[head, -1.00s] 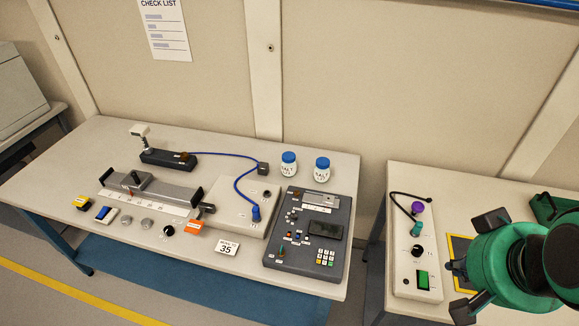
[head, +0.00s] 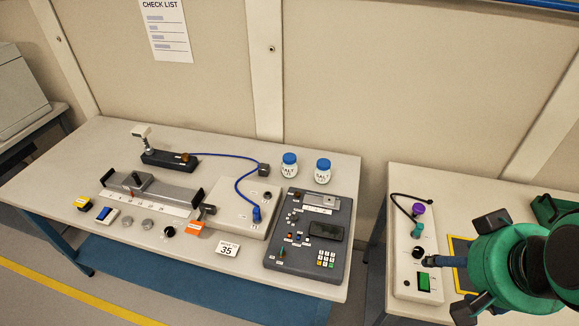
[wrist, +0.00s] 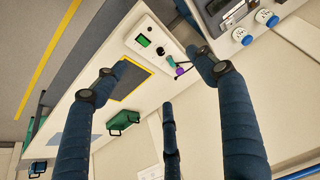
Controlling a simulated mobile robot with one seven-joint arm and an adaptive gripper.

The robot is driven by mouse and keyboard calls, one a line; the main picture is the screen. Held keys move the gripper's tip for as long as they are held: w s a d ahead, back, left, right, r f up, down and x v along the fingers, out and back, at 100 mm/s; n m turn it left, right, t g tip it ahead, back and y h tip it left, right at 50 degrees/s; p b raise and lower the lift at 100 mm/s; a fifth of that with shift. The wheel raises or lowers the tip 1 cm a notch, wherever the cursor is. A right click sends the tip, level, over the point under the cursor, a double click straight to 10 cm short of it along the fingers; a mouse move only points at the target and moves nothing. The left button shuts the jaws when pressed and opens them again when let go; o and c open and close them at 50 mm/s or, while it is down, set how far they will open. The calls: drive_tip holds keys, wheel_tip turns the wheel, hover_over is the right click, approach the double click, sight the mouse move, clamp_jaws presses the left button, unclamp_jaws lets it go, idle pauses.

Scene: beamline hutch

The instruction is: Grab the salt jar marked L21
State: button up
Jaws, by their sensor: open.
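Two white salt jars with blue lids stand upright side by side near the back right of the left bench: the left jar (head: 289,168) and the right jar (head: 323,174). The lower lines of their labels are too small to read, so I cannot tell which is L21. In the wrist view the two jars show at the top right, as one jar (wrist: 243,36) and another jar (wrist: 267,18). My gripper (head: 455,264) is over the right bench, well apart from both jars. Its three dark fingers are spread open and empty in the wrist view (wrist: 163,78).
A dark keypad panel (head: 297,257) lies in front of the jars, with a blue cable (head: 237,184) to their left. A gap separates the left bench from the right bench (head: 385,235). A white control box (head: 403,265) is beside my gripper.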

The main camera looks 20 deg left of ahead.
drive_tip(key=w+a+r+g+p, duration=0.1)
drive_tip(key=w+a+r+p, duration=0.25)
drive_tip(key=w, duration=0.65)
drive_tip(key=w+a+r+n+p, duration=0.1)
drive_tip(key=w+a+r+p, duration=0.2)
drive_tip(key=w, duration=0.6)
drive_tip(key=w+a+r+g+p, duration=0.15)
drive_tip(key=w+a+r, duration=0.3)
drive_tip(key=w, duration=0.55)
drive_tip(key=w+a+f+n+g+p, duration=0.1)
drive_tip(key=w+a+f+p, duration=0.55)
drive_tip(key=w+a, duration=0.85)
drive_tip(key=w+a+f+p, duration=0.1)
drive_tip(key=w+a+f, duration=0.2)
drive_tip(key=a+f, duration=0.3)
drive_tip(key=w+a+f+g+p, duration=0.1)
drive_tip(key=w+a+f+p, duration=0.1)
drive_tip(key=a+f, duration=0.4)
drive_tip(key=w+a+f+n+g+p, duration=0.1)
drive_tip(key=w+a+f, duration=0.4)
drive_tip(key=f, duration=0.8)
drive_tip(key=shift+a+p, duration=0.6)
drive_tip(key=shift+p, duration=0.05)
drive_tip(key=shift+a+f, duration=0.1)
drive_tip(key=shift+f, duration=0.2)
drive_tip(key=shift+f, duration=0.1)
